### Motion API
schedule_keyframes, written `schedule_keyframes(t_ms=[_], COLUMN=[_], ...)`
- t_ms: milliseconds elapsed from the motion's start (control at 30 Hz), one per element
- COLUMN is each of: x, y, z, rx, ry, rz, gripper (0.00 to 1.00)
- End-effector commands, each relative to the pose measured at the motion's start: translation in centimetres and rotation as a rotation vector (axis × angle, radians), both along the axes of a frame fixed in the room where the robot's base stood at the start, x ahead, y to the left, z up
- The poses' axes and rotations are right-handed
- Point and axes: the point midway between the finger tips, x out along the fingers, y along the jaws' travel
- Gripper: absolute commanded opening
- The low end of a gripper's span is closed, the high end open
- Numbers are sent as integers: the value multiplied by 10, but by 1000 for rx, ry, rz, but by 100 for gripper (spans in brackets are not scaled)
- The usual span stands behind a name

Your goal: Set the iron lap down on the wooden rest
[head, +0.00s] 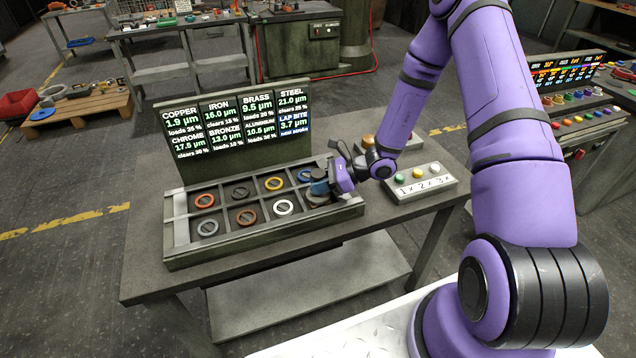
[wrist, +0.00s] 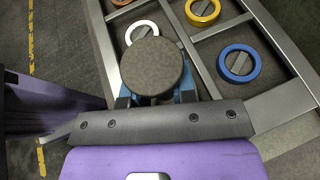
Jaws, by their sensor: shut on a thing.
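My gripper (head: 322,186) is shut on a dark grey round lap (wrist: 152,67), held between blue fingers over the front right compartment of the tray. The lap also shows small in the head view (head: 318,189). Whether it touches the ring below, I cannot tell.
The grey tray (head: 262,234) has compartments with coloured rings, including a blue one (wrist: 239,63) and a white one (wrist: 142,34). A readout board (head: 232,165) stands behind it. A button box (head: 422,183) lies to the right. The table's front left is bare.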

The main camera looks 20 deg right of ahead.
Motion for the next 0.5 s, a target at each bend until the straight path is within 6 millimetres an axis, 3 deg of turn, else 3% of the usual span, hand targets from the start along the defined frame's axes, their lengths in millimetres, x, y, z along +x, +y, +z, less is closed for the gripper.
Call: schedule_keyframes(t_ms=[367,400,500], x=[0,0,0], y=[0,0,0], z=[-3,-4,-4], rx=[2,1,1], ry=[-1,-1,-1], rz=[0,0,0], gripper=[0,30,53])
